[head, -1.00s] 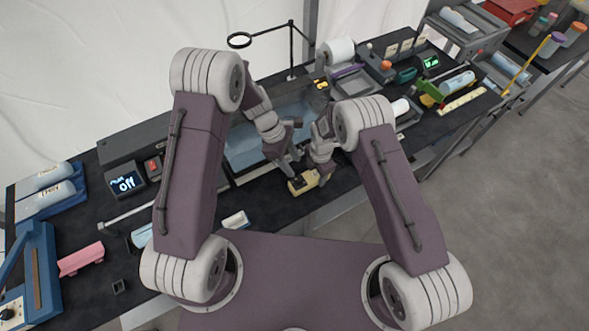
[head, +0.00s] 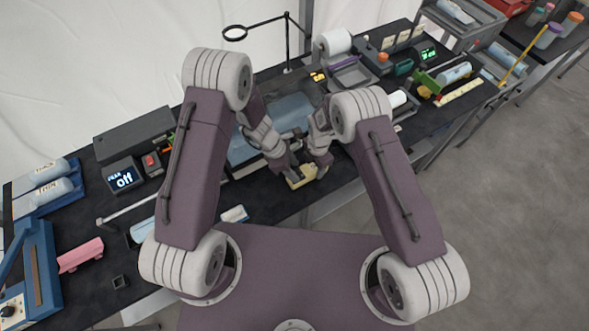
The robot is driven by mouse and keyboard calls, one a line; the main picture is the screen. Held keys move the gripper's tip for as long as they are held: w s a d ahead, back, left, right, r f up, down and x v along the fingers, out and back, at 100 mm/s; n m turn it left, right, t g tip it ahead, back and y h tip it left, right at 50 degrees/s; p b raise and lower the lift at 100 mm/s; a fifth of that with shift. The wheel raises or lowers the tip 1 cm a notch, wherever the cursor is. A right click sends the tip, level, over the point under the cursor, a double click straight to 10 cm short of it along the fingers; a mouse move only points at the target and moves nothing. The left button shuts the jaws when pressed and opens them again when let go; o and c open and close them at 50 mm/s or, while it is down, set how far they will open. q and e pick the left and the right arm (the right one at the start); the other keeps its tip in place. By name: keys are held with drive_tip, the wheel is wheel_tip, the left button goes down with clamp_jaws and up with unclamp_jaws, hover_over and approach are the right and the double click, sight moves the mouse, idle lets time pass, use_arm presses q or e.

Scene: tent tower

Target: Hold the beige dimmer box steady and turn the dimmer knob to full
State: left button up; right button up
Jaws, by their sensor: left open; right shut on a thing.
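The beige dimmer box (head: 299,181) sits on the dark bench top near its front edge, between my two grippers. My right gripper (head: 316,174) is shut on the box from its right side. My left gripper (head: 290,171) is open and low over the box's left part, close to its top. The dimmer knob is hidden by the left gripper, so I cannot tell how it is turned or whether the fingers touch it.
A blue mat or tray (head: 285,115) lies behind the grippers. A black display reading "Off" (head: 124,179) and a red switch (head: 151,161) stand at left. A magnifier on a stand (head: 287,45) rises at the back. A white roll (head: 333,42) stands behind right.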

use_arm(q)
drive_tip(key=shift+d+f, duration=0.2)
drive_tip(key=shift+f, duration=0.3)
clamp_jaws()
drive_tip(key=m+g, duration=0.1)
drive_tip(key=m, duration=0.4)
drive_tip(key=shift+w+g, duration=0.2)
drive_tip(key=shift+g, duration=0.2)
drive_tip(key=shift+d+m+g+y, duration=0.1)
drive_tip(key=shift+m+g+y, duration=0.5)
drive_tip(key=shift+m, duration=1.3)
